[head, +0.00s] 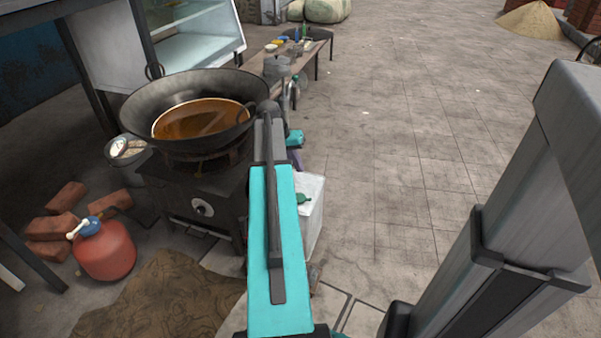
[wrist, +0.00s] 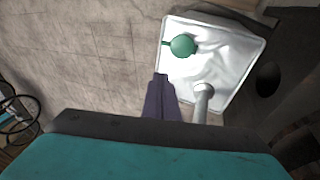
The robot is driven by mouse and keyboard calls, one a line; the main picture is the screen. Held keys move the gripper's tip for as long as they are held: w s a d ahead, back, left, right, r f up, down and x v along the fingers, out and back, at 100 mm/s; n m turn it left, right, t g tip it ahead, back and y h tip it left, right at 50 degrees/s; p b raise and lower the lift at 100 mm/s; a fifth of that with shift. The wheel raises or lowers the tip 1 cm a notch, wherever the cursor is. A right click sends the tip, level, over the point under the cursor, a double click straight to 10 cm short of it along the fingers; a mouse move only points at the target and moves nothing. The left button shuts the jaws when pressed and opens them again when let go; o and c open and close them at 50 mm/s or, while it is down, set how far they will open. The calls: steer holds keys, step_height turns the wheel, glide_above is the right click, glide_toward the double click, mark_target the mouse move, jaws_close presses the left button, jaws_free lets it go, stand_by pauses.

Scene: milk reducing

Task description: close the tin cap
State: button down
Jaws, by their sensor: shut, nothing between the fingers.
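The white tin (head: 312,222) stands on the ground at the right of the stove, partly hidden by my arm. Its pale top (wrist: 228,58) is seen from above in the wrist view. A round green cap (wrist: 183,46) with a small tab to the left sits near the far left corner of that top. A pale grey stub (wrist: 203,94) rises from the near side. My gripper (wrist: 161,78) is shut and empty, its purple fingers at the left edge of the tin. I cannot tell whether the cap is open or how high the fingers are.
A black stove (head: 190,205) carries a large wok (head: 137,104) of brown liquid left of the tin. A red gas cylinder (head: 104,252) and bricks (head: 62,200) lie further left. A low table (head: 310,58) stands behind. Paved floor to the right is clear.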

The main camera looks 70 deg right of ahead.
steer(key=b, duration=0.3)
glide_above(309, 200)
steer(key=w+d, duration=0.2)
steer(key=d, duration=0.1)
steer(key=f, duration=0.8)
steer(key=shift+w+f, duration=0.2)
steer(key=shift+f, duration=0.15)
steer(key=shift+s+a+f+b, duration=0.35)
steer(key=shift+a+f, duration=0.3)
steer(key=shift+f, duration=0.15)
steer(key=shift+s+a+f, duration=0.25)
steer(key=shift+a+f, duration=0.15)
steer(key=shift+f, duration=0.25)
steer(key=shift+s+a+f+p, duration=0.2)
steer(key=shift+s+f, duration=0.05)
steer(key=shift+f, duration=0.15)
steer(key=shift+s+a+f+p, duration=0.15)
steer(key=shift+s+f, duration=0.05)
steer(key=shift+f, duration=0.2)
steer(key=shift+r, duration=0.15)
steer(key=shift+r+p, duration=0.65)
steer(key=shift+p, duration=0.1)
steer(key=shift+d, duration=0.1)
